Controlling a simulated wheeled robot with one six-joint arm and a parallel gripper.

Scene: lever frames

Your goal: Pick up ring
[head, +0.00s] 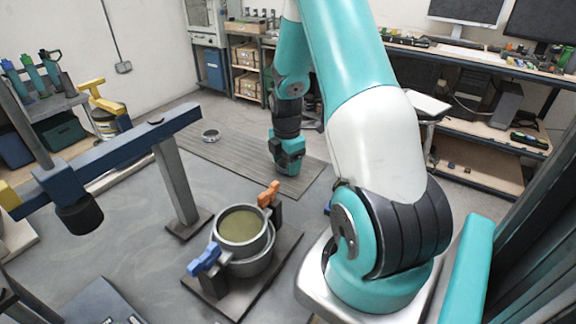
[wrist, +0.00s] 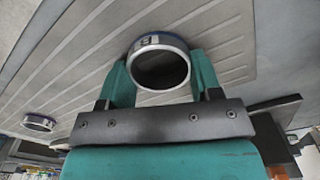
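A grey metal ring (wrist: 160,41) sits between the two teal fingers of my gripper (wrist: 160,72) in the wrist view, one finger close along each side. I cannot tell whether the fingers press on it or whether it rests on the mat. In the head view my gripper (head: 289,168) is low over the grey ribbed mat (head: 235,153), and the ring there is hidden by it. A second ring (head: 211,135) lies on the mat to the left; it also shows in the wrist view (wrist: 38,122).
A round metal fixture (head: 243,248) with blue and orange clamps stands on a plate in front. A blue beam on a post (head: 176,181) is to the left. A shelf (head: 245,70) stands behind the mat. A workbench (head: 480,62) is at the right.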

